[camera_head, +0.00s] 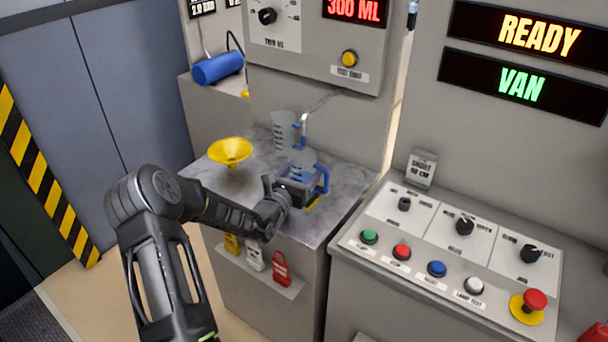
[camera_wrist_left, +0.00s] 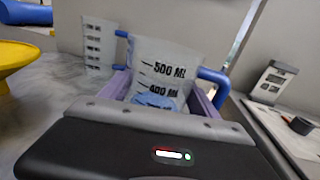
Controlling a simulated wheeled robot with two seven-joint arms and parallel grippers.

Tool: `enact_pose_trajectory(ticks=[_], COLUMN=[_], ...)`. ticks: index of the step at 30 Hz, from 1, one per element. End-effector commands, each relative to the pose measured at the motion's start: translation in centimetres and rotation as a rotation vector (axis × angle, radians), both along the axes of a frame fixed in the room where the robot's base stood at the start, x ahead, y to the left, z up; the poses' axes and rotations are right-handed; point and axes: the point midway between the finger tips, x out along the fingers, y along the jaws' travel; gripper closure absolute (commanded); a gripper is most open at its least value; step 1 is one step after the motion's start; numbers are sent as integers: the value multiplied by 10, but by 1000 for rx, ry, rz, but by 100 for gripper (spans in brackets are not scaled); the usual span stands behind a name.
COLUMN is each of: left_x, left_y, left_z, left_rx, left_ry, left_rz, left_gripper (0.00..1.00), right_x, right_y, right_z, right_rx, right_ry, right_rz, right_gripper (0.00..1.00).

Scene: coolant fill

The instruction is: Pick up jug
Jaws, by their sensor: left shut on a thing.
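The jug (camera_head: 303,159) is a clear measuring cup with a blue handle and blue liquid low inside. It stands upright at the grey counter (camera_head: 345,185), near a yellow marking. In the left wrist view the jug (camera_wrist_left: 168,68) shows its 500 ML and 400 ML marks between the two fingers. My left gripper (camera_head: 300,182) is shut on the jug, with a finger on each side. The gripper hides the jug's base, so I cannot tell whether it touches the counter. My right gripper is not in view.
A second clear measuring jug (camera_head: 284,126) stands behind, near a thin metal spout (camera_head: 318,106). A yellow funnel (camera_head: 230,151) is to the left. A dispenser panel (camera_head: 310,50) overhangs the back. A control console (camera_head: 450,245) with knobs and buttons is to the right.

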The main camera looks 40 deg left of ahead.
Motion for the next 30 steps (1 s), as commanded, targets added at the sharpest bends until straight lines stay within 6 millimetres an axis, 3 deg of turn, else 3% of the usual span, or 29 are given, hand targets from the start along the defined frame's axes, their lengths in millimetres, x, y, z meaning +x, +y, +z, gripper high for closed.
enact_pose_trajectory(ticks=[6,17,24,30], left_x=[0,0,1,-41], left_y=[0,0,0,-6], left_z=[1,10,36,34], left_rx=[1,3,6,4], left_ry=[-3,-3,-4,2], left_rz=[0,-1,-1,1], left_gripper=[94,94,94,94], right_x=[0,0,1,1], right_y=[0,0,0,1], right_z=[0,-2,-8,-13], right_rx=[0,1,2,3], right_ry=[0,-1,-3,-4], right_rz=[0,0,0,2], right_gripper=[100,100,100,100])
